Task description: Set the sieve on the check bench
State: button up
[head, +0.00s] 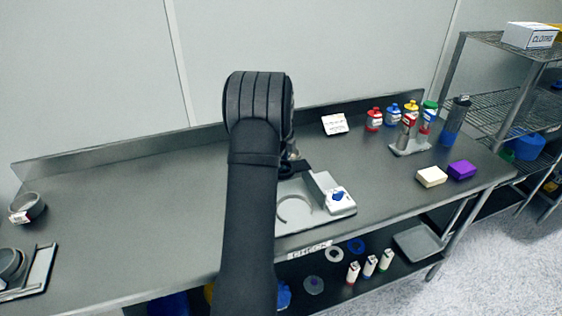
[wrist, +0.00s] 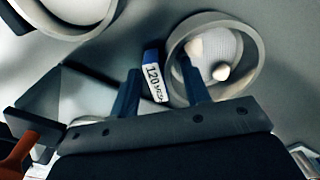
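The sieve (wrist: 260,55) is a grey ring with pale mesh in the wrist view. A blue tab with a white label reading 120 mesh (wrist: 155,82) sits at its left wall. My gripper (wrist: 160,72) has one blue finger left of the tab and the other over the inside of the ring. The tab and near wall lie between the fingers, but contact is unclear. In the head view my arm hides the sieve and fingertips. The check bench (head: 375,222) carries the word CHECK on its front edge. A grey plate with a curved ring mark (head: 293,210) is on it.
A block with a blue knob (head: 338,196) stands on the plate. A labelled ring (head: 27,208) and dark round equipment (head: 14,265) are at left. The bench's left-middle is clear.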

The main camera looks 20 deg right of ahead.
notch_tip(320, 180, up, 12)
jog(key=shift+r, duration=0.2)
dwell(0.4)
jog(key=shift+f, duration=0.1)
notch_tip(320, 180, down, 12)
jog(key=shift+f, duration=0.25)
jog(key=shift+r, duration=1.75)
jog(key=shift+f, duration=0.1)
